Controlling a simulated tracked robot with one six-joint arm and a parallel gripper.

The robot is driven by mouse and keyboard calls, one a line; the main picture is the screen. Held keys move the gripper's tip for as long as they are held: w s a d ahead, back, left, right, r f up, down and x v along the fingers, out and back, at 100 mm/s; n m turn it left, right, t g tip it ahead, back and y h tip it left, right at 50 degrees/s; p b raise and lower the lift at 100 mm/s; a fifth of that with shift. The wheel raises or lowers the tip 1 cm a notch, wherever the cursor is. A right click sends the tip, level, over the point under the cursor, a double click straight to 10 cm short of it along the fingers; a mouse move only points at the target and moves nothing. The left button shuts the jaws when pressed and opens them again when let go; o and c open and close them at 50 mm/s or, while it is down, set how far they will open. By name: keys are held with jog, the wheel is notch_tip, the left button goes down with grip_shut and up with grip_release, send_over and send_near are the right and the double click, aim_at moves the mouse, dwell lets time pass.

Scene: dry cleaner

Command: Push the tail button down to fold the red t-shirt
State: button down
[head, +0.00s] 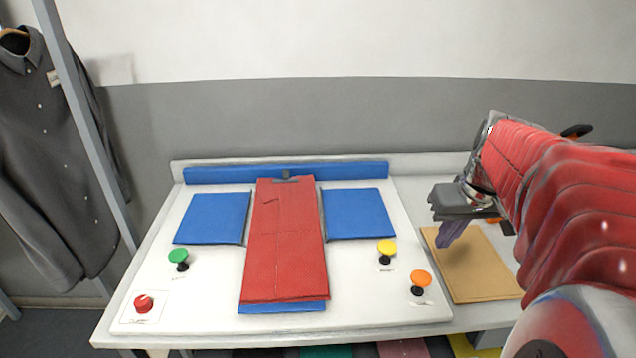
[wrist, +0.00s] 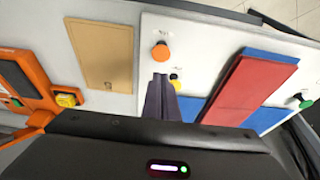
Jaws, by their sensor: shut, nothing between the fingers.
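The red t-shirt (head: 285,240) lies as a long narrow strip on the middle of the blue folding board; it also shows in the wrist view (wrist: 245,88). Blue side panels (head: 212,218) (head: 358,213) lie flat and bare on both sides. A green button (head: 179,256) stands at left, a yellow button (head: 386,247) and an orange button (head: 421,278) at right, all on black stems. Their labels are too small to read, so I cannot tell which is the tail button. My gripper (head: 445,240) is shut and empty, pointing down right of the buttons. In the wrist view its fingers (wrist: 160,90) appear below the orange button (wrist: 160,52).
A red button (head: 144,303) sits at the table's front left. A tan board (head: 470,264) lies under my gripper. An orange device (wrist: 28,85) with a yellow part is at the left of the wrist view. A dark shirt (head: 45,160) hangs beside a grey post (head: 85,120).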

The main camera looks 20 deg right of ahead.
aim_at(422, 277)
dwell(0.3)
jog(key=x, duration=1.4)
jog(key=shift+s+a+f, duration=0.15)
jog(key=shift+s+a, duration=0.05)
jog(key=shift+s, duration=0.2)
